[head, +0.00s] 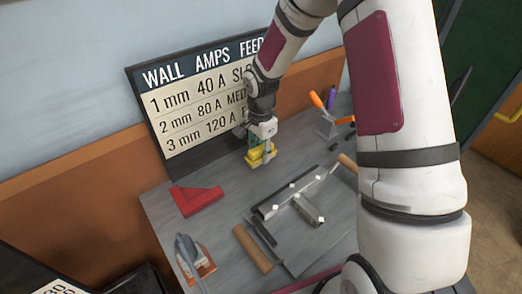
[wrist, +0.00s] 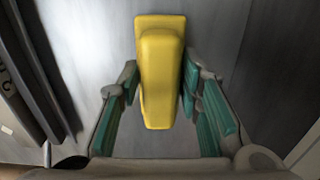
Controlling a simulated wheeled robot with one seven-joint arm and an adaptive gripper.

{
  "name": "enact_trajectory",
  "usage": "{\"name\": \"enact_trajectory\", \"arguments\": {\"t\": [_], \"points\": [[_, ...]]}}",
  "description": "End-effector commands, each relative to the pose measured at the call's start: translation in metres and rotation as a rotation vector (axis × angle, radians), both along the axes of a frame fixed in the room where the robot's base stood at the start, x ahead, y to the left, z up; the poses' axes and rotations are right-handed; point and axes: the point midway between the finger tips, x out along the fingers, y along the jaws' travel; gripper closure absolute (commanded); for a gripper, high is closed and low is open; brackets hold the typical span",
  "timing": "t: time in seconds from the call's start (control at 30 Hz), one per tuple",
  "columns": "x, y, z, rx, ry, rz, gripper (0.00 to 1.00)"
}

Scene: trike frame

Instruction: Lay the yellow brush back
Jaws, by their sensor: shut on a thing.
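The yellow brush (head: 254,158) is at my gripper (head: 262,146), close to the grey bench top near the foot of the wall sign. In the wrist view the brush (wrist: 160,70) lies lengthwise between the green-padded fingers of my gripper (wrist: 157,87). The right finger pads press along its side and the left fingertip meets its other side. Only the smooth yellow back of the brush shows; its underside is hidden. I cannot tell whether it touches the bench.
A red angle piece (head: 196,200) lies left on the bench (head: 215,222). A grey and orange tool (head: 194,258), a brown wooden handle (head: 252,249) and a metal frame fixture (head: 296,200) are nearer. A tool holder (head: 328,127) stands right. The sign board (head: 200,98) rises behind.

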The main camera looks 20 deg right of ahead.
Motion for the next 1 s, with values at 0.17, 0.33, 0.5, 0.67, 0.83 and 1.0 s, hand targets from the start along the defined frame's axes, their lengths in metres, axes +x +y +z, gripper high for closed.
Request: {"name": "enact_trajectory", "arguments": {"t": [0.17, 0.33, 0.5, 0.67, 0.83, 1.0], "points": [[0.0, 0.0, -0.002, 0.0, 0.0, 0.0, 0.5], [0.0, 0.0, -0.002, 0.0, 0.0, 0.0, 0.48], [0.0, 0.0, -0.001, 0.0, 0.0, 0.0, 0.48], [0.001, 0.0, 0.013, -0.001, -0.003, -0.002, 0.48], [0.001, 0.0, 0.047, -0.001, -0.006, -0.001, 0.48], [0.001, 0.0, 0.082, -0.001, -0.004, -0.001, 0.48]]}}
